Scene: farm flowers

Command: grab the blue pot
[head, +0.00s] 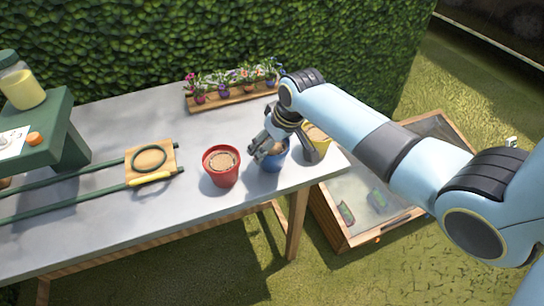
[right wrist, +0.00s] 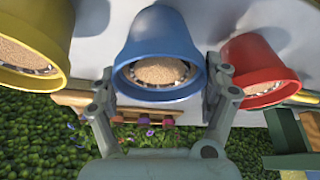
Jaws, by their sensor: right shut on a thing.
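The blue pot (head: 272,160) stands on the grey table near its right end, partly hidden by my right gripper (head: 265,145). In the right wrist view the blue pot (right wrist: 160,50) sits between the two fingers of my right gripper (right wrist: 160,90), which are closed on its sides near the rim. The pot holds light brown soil. My left gripper does not show in either view.
A red pot (head: 222,166) stands just left of the blue pot and a yellow pot (head: 318,141) just right. A flower planter (head: 235,95) lies at the table's back. A wooden frame box (head: 345,240) is on the grass at right.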

